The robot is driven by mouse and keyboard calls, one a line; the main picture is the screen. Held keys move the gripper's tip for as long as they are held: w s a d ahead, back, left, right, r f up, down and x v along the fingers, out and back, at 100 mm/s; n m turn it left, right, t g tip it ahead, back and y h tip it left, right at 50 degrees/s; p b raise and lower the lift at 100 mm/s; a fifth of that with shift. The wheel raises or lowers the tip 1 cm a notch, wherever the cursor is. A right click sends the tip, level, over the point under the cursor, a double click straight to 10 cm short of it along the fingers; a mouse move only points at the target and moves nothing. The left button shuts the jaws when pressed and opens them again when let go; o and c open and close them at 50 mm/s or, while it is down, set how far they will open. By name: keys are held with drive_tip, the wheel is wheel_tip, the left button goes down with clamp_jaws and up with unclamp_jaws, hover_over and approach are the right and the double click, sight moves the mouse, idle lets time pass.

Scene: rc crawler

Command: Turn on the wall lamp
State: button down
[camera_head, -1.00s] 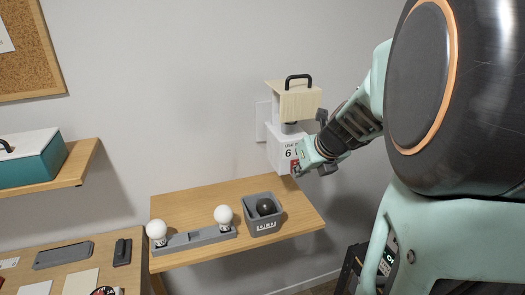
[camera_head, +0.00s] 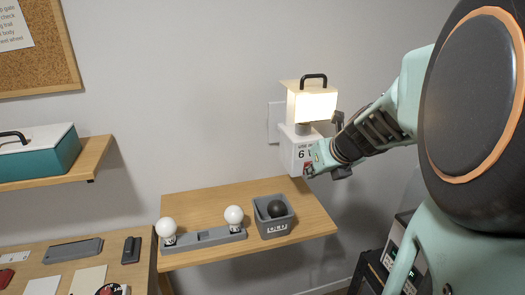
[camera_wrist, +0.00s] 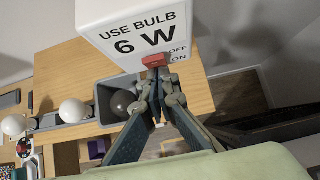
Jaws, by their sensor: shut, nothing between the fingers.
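The wall lamp (camera_head: 312,104) is mounted on the wall above the wooden shelf, and its shade glows brightly. Below the shade is its white base box (camera_head: 299,152), which also shows in the wrist view (camera_wrist: 130,32) with the print "USE BULB 6 W". A red switch (camera_wrist: 155,60) sits at the lower edge of the box, beside the words OFF and ON. My gripper (camera_wrist: 157,82) is shut and empty, with its fingertips right at the red switch; I cannot tell whether they touch it. In the head view my gripper (camera_head: 312,168) is at the box's lower right.
A wooden shelf (camera_head: 190,205) below the lamp carries a grey holder (camera_head: 203,238) with two white bulbs (camera_head: 166,229) (camera_head: 233,215). Next to it stands a grey bin (camera_head: 274,228) with a dark bulb (camera_head: 277,209) inside. A teal toolbox (camera_head: 40,155) is on a shelf at left.

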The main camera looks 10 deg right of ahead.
drive_tip(key=shift+r+p, duration=0.85)
